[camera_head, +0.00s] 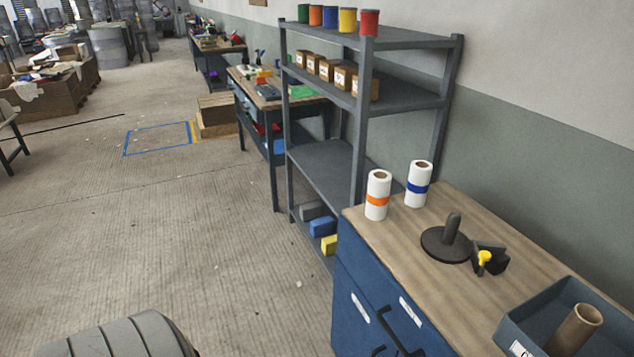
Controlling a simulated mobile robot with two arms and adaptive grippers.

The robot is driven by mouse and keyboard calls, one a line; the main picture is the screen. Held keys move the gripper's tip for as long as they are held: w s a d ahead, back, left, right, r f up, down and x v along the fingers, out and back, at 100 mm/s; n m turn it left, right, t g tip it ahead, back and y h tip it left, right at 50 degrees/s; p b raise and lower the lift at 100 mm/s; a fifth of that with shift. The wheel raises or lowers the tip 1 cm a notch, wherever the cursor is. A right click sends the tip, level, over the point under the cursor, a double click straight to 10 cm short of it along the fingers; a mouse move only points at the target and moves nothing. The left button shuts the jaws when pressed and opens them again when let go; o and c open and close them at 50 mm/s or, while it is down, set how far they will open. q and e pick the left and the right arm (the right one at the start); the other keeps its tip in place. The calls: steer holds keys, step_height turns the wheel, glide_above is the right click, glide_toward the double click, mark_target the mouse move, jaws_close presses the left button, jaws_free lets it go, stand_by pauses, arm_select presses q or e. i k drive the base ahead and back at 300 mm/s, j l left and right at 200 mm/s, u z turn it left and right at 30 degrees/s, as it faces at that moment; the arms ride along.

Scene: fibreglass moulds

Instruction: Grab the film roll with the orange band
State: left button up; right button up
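The film roll with the orange band (377,195) stands upright on the wooden top of the blue cabinet (470,262), near its far left corner. It is white with a brown core showing at the top. A second white film roll with a blue band (417,184) stands upright just to its right and slightly behind, apart from it. Neither of my grippers shows in the head view.
A grey-blue bin (515,338) holding a brown tube is at the lower right. Metal shelving (322,170) stands beyond the cabinet.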

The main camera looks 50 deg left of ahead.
mark_target(379, 181)
steer(key=u, duration=1.05)
